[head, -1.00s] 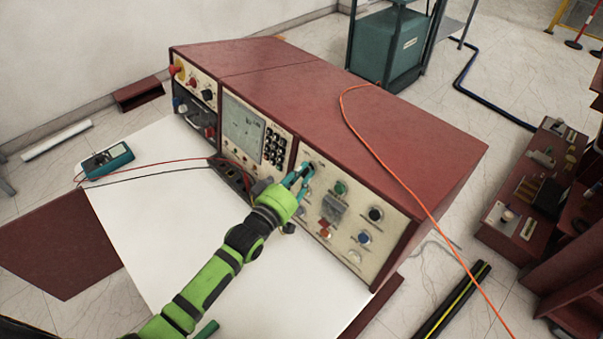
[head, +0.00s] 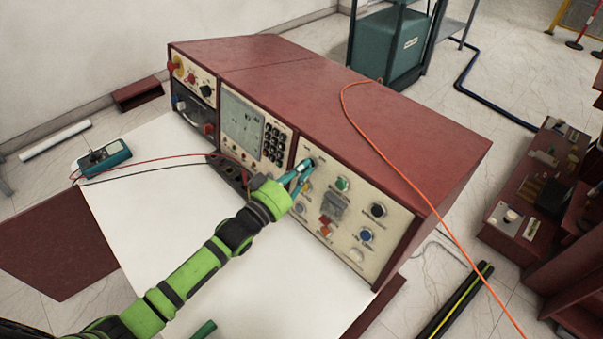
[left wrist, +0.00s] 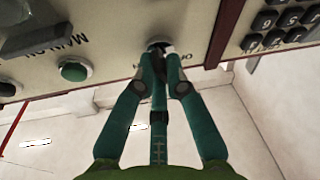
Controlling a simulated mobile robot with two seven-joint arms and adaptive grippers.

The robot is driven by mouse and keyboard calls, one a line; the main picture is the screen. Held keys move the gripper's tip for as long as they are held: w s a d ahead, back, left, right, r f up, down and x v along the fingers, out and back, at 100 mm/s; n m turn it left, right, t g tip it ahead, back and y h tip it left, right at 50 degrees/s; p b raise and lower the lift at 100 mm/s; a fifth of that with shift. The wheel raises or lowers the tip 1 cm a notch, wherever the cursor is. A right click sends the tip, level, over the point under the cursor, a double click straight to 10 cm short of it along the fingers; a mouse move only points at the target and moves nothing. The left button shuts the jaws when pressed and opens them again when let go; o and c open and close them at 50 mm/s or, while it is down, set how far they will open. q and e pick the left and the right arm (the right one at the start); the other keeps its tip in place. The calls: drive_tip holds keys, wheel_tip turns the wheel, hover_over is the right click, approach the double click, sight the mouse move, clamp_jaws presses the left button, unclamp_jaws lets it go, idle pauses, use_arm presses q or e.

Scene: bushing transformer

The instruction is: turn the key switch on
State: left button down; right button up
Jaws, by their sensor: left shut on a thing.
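The key switch (left wrist: 160,44) sits at the upper left corner of the cream right-hand panel (head: 345,255) of the red console. In the left wrist view its round base shows at the fingertips, and the fingers hide most of the key. My left gripper (head: 308,164) reaches the panel from the lower left. Its teal fingers, which also show in the left wrist view (left wrist: 161,56), are closed on the key switch. The exact angle of the key cannot be read. My right gripper is not in view.
A green button (head: 342,184) is right of the key switch, with a grey breaker-like part (head: 333,205) below. An orange cable (head: 408,187) hangs over the console (head: 330,90). A teal meter (head: 105,158) with red and black leads lies left on the white tabletop (head: 140,210).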

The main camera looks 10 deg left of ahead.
use_arm(q)
drive_tip(key=shift+w+a+f+m+g+h+b, duration=0.1)
drive_tip(key=shift+m+g+h+b, duration=0.5)
drive_tip(key=shift+m, duration=2.1)
drive_tip(key=shift+a+m+g+h+b, duration=0.15)
drive_tip(key=shift+m+g+h, duration=0.8)
drive_tip(key=shift+m, duration=1.75)
drive_tip(key=shift+w+a+f+m+g+h+b, duration=0.1)
drive_tip(key=shift+m+g+h+b, duration=0.5)
drive_tip(key=shift+m, duration=2.1)
drive_tip(key=c, duration=1.3)
unclamp_jaws()
